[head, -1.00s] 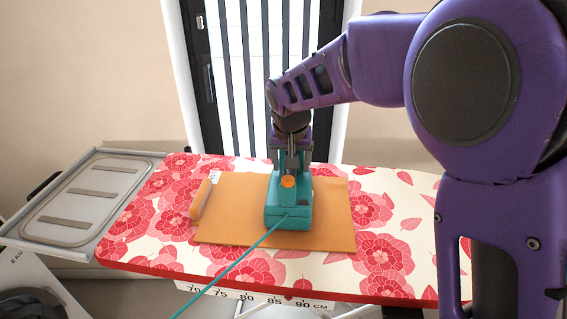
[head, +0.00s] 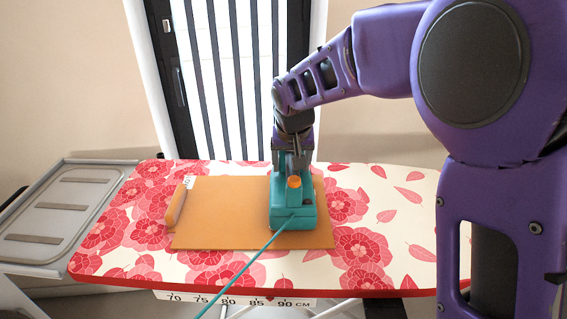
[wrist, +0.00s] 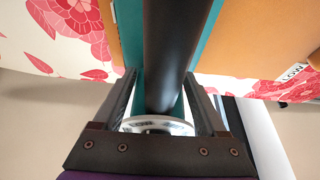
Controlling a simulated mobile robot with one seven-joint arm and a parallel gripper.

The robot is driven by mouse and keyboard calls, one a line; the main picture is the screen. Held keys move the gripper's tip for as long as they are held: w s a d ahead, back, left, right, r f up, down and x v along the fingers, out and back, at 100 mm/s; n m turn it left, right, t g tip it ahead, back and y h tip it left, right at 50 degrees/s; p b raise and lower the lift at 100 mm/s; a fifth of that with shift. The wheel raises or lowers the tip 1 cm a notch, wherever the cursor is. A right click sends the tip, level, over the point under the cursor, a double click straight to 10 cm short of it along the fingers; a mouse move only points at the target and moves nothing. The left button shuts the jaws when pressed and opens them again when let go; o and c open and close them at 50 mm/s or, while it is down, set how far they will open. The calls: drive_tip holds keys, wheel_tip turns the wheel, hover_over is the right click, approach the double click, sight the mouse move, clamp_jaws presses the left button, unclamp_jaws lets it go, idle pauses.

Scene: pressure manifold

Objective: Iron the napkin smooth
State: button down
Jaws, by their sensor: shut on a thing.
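The orange napkin (head: 220,215) lies on the flowered ironing board (head: 400,255). Most of it looks flat, but a raised, rounded ridge (head: 176,206) runs along its left edge. The cloth under the iron is hidden.
A teal cord (head: 245,266) runs from the iron toward the front. A grey metal rest (head: 62,215) joins the board's left end. A centimetre scale (head: 240,299) lies along the front edge. The board is clear right of the napkin.

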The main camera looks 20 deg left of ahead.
sight(306, 184)
drive_tip(key=shift+w+d, duration=0.3)
drive_tip(key=shift+d, duration=0.55)
drive_tip(key=shift+w+d, duration=0.25)
drive_tip(key=shift+d, duration=0.6)
drive_tip(key=shift+s+d+b, duration=0.15)
drive_tip(key=shift+s+d, duration=0.05)
drive_tip(key=shift+s, duration=0.5)
drive_tip(key=shift+s+d+b, duration=0.1)
drive_tip(key=shift+s+d, duration=0.1)
drive_tip(key=shift+s, duration=0.55)
drive_tip(key=shift+s+d+b, duration=0.15)
drive_tip(key=shift+s+d, duration=0.05)
drive_tip(key=shift+s, duration=0.5)
drive_tip(key=shift+s+r, duration=0.1)
drive_tip(key=shift+r, duration=0.15)
wheel_tip(306, 184, up, 7)
drive_tip(key=p, duration=0.5)
drive_tip(key=shift+f, duration=0.1)
drive_tip(key=shift+w+d, duration=0.1)
drive_tip(key=shift+w, duration=0.1)
